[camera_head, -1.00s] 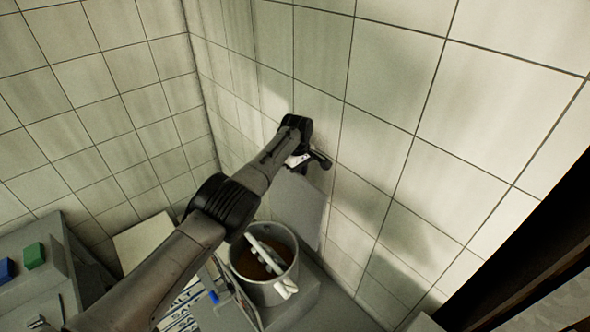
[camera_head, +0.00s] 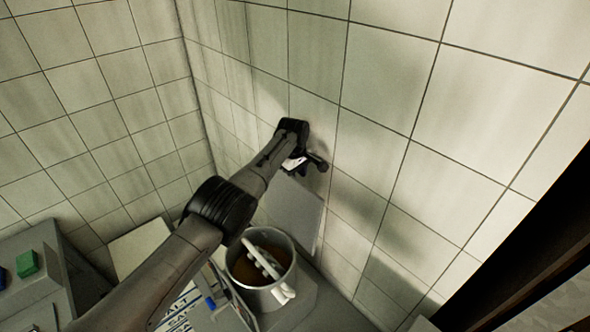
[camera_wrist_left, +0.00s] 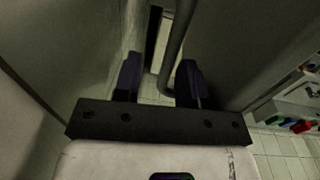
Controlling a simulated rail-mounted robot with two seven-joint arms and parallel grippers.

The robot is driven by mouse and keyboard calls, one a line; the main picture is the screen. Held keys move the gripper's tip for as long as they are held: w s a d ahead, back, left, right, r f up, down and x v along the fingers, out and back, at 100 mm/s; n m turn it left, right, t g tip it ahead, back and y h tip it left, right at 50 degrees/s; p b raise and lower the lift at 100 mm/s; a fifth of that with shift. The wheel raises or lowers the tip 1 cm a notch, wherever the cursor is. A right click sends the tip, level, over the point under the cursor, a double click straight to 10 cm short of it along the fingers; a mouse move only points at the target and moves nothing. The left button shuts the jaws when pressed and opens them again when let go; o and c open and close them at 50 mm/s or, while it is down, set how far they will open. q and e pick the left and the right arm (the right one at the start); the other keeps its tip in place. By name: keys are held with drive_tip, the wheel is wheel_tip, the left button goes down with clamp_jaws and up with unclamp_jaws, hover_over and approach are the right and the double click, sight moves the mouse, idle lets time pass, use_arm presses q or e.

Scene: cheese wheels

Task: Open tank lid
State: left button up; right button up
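A flat grey panel (camera_head: 297,213), which looks like the tank lid, stands raised and tilted against the right tiled wall, behind a round grey pot (camera_head: 287,272). My left gripper (camera_head: 305,164) is at the panel's upper edge, close to the wall. I cannot tell whether it touches the panel. In the left wrist view my left gripper (camera_wrist_left: 159,76) has its two dark fingers apart, with nothing clearly held between them. The tank opening is not clearly seen. My right gripper is not in view.
The pot holds brown contents and a pale implement (camera_head: 262,257). Printed bags or labels (camera_head: 180,310) lie left of it, partly behind my arm. A grey control box with a green button (camera_head: 27,263) stands at the lower left. Tiled walls close off the corner.

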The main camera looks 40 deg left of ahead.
use_arm(q)
drive_tip(key=shift+s+d+r+p, duration=0.1)
drive_tip(key=shift+d+r+p, duration=0.1)
drive_tip(key=shift+r+p, duration=0.35)
drive_tip(key=shift+s+d+r+p, duration=0.15)
drive_tip(key=shift+r+p, duration=0.15)
drive_tip(key=shift+p, duration=0.3)
wheel_tip(320, 180, up, 12)
drive_tip(key=b, duration=0.2)
drive_tip(key=shift+s+a, duration=0.25)
drive_tip(key=shift+a, duration=0.2)
